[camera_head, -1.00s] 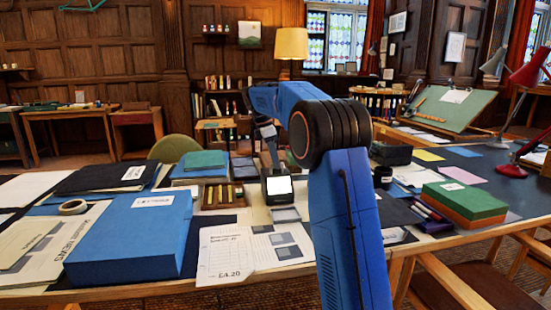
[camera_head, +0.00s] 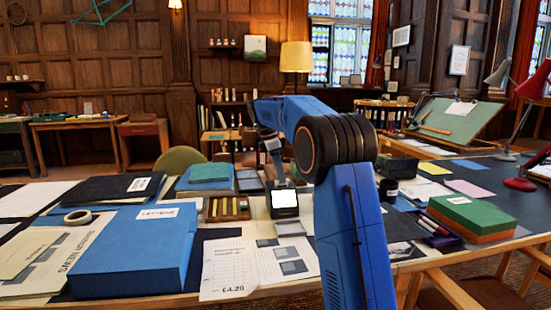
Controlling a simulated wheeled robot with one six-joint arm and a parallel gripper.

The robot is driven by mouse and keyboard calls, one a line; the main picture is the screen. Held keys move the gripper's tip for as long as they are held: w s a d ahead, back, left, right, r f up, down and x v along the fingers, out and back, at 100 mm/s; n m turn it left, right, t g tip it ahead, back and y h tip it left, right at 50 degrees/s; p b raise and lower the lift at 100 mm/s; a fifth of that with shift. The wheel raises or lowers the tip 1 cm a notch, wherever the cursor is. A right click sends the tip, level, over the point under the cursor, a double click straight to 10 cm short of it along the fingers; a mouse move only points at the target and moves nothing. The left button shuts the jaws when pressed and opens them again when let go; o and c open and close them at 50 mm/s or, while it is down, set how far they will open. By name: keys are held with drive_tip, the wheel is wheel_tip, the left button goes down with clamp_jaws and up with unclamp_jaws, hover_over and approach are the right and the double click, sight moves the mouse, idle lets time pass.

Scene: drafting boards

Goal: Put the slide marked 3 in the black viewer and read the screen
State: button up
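The black viewer (camera_head: 284,212) stands on the desk in the middle, with a bright, whitish screen (camera_head: 284,198) facing me. Any writing on the screen is too small to read. My gripper (camera_head: 277,177) points down at the viewer's top from behind my blue arm. It is small and partly hidden, so I cannot tell whether its fingers are open, hold something or touch the viewer. I cannot make out a slide marked 3. A wooden tray (camera_head: 227,217) with several upright pieces stands just left of the viewer.
A grey flat piece (camera_head: 290,227) lies before the viewer, by printed sheets (camera_head: 240,266). A large blue box (camera_head: 136,254) is at left, with a tape roll (camera_head: 78,217) near it. A green and orange box pair (camera_head: 467,217) stands at right. My arm hides the desk's centre right.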

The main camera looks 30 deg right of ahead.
drive_tip(key=v, duration=1.6)
drive_tip(key=shift+a+r, duration=0.25)
drive_tip(key=shift+r, duration=0.1)
drive_tip(key=s+a+f+m+t+y, duration=0.1)
drive_tip(key=s+a+f+m+t, duration=0.2)
drive_tip(key=s, duration=0.9)
drive_tip(key=s+a+f+m, duration=0.3)
drive_tip(key=s+a+m, duration=0.15)
drive_tip(key=s, duration=0.85)
drive_tip(key=s+a+f+m+t+y, duration=0.1)
drive_tip(key=s+a+f+m, duration=0.1)
drive_tip(key=s+f, duration=1)
drive_tip(key=s+a+f+m+t, duration=0.1)
drive_tip(key=s+a+f+m, duration=0.2)
drive_tip(key=s+f, duration=0.9)
drive_tip(key=shift+s+a+m+t+y, duration=0.15)
drive_tip(key=shift+s+m+t+y, duration=0.2)
drive_tip(key=shift+m, duration=0.8)
